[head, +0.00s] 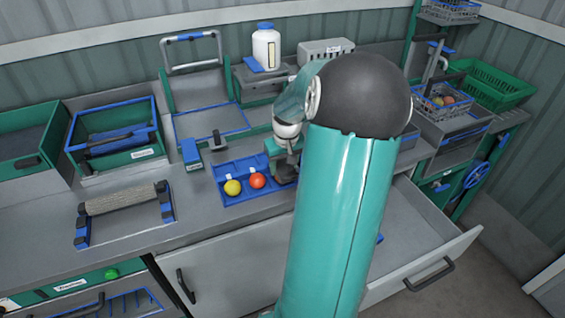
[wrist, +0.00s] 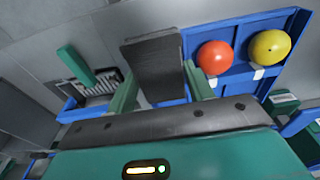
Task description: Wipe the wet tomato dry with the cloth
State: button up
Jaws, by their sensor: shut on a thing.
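A blue tray (head: 221,169) on the bench holds a yellow tomato (head: 233,187) and a red tomato (head: 257,180). In the wrist view the red tomato (wrist: 215,57) and the yellow tomato (wrist: 270,47) lie right of my fingers, in the blue tray (wrist: 236,84). I cannot tell which tomato is wet. My gripper (wrist: 158,75) is shut on a flat dark grey piece (wrist: 158,62), which may be the cloth. In the head view my gripper (head: 280,157) is at the tray's right part, beside the red tomato; my arm hides part of the tray.
A roller stand (head: 120,200) and a blue-rimmed green bin (head: 115,130) stand left. A white jug (head: 266,48) is at the back. An open drawer (head: 430,250) juts out at the right front. Bare bench lies left of the tray.

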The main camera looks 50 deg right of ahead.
jog(key=shift+a+f, duration=0.1)
jog(key=shift+f, duration=0.05)
jog(key=shift+w+d, duration=0.6)
jog(key=shift+w, duration=0.35)
jog(key=shift+w+d, duration=0.6)
jog(key=shift+w, duration=0.3)
jog(key=shift+s+a, duration=0.6)
jog(key=shift+s, duration=0.35)
jog(key=shift+s+a, duration=0.55)
jog(key=shift+s, duration=0.4)
jog(key=shift+w, duration=0.15)
jog(key=shift+w+d, duration=0.6)
jog(key=shift+w, duration=0.3)
jog(key=shift+w+d, duration=0.55)
jog(key=shift+w, duration=0.3)
